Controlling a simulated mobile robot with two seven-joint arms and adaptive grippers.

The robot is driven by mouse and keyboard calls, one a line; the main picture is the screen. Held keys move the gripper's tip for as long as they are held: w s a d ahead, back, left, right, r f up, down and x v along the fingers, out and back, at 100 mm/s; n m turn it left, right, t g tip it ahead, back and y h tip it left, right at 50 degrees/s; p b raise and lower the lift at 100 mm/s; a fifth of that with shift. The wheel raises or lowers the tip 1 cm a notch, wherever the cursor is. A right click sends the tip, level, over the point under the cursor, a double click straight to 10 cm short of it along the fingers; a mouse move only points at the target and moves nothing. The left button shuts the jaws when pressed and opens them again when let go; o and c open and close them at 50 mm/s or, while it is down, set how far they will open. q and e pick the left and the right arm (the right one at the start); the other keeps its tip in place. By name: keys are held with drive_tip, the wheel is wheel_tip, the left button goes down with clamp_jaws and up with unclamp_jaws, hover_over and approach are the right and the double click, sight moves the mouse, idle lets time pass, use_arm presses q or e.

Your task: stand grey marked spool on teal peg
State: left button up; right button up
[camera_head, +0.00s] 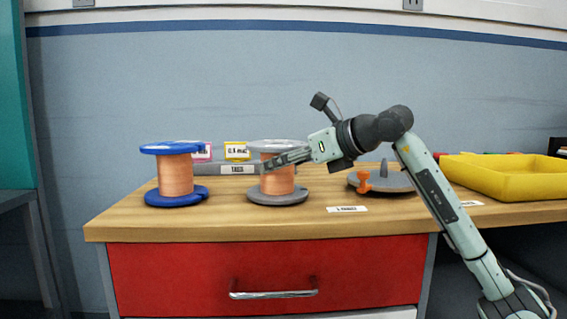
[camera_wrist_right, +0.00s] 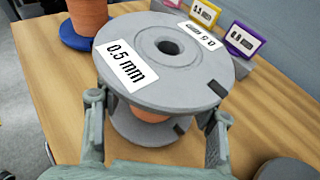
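The grey spool (camera_head: 278,197) stands upright on the wooden bench, with orange wire between its grey flanges. In the right wrist view its top flange (camera_wrist_right: 133,92) carries a "0.5 mm" label and a centre hole. My right gripper (camera_head: 270,163) is at the spool's upper part. In the right wrist view the gripper (camera_wrist_right: 156,110) is open, with one finger on each side of the spool's near part; I cannot tell whether they touch it. A grey round base with a short upright peg (camera_head: 384,168) stands to the right; no peg looks clearly teal. My left gripper is out of view.
A blue spool (camera_head: 175,199) with orange wire stands to the left. An orange knob (camera_head: 363,180) is at the base's front left. A tag rack (camera_head: 210,169) is behind the spools. A yellow tray (camera_head: 512,187) is at the right.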

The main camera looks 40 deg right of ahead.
drive_tip(key=o, duration=0.5)
drive_tip(key=shift+f, duration=0.25)
drive_tip(key=v, duration=1.2)
